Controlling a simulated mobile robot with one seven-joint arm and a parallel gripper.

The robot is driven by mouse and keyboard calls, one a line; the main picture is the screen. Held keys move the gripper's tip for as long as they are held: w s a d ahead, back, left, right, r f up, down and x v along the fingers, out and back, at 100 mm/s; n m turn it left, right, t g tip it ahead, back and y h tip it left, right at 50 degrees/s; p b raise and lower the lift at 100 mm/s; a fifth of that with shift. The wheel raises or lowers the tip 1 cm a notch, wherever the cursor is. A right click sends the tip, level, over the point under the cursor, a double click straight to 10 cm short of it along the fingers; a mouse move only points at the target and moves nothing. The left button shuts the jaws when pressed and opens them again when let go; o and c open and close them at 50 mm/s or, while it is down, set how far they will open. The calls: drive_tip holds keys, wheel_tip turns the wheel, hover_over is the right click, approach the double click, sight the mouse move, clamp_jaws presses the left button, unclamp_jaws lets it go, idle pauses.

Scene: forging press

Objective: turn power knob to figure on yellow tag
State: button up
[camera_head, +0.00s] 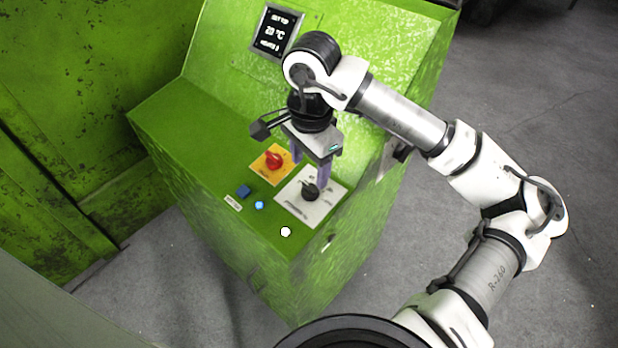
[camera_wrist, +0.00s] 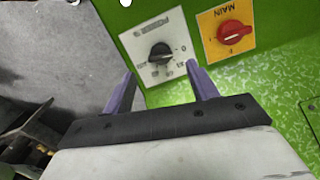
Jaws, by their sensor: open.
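The black power knob (camera_head: 310,191) sits on a white plate (camera_head: 293,205) on the sloped top of the green console. In the wrist view the knob (camera_wrist: 161,52) shows ahead of my fingertips, with small dial marks around it and a 0 at its right; its pointer direction is unclear. My gripper (camera_head: 310,168) points down just above the knob, its purple fingers apart and empty. In the wrist view my gripper (camera_wrist: 160,75) has its fingertips to either side below the knob. No separate yellow tag is readable; the one yellow plate (camera_wrist: 209,28) is marked MAIN.
A red rotary switch (camera_head: 273,159) sits on the yellow plate, left of the knob. A display (camera_head: 276,32) stands on the upright panel behind.

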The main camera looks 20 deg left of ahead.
sight(309, 186)
drive_tip(key=shift+a+f, duration=0.1)
drive_tip(key=shift+f, duration=2.65)
drive_tip(key=c, duration=1)
drive_tip(key=shift+f, duration=0.1)
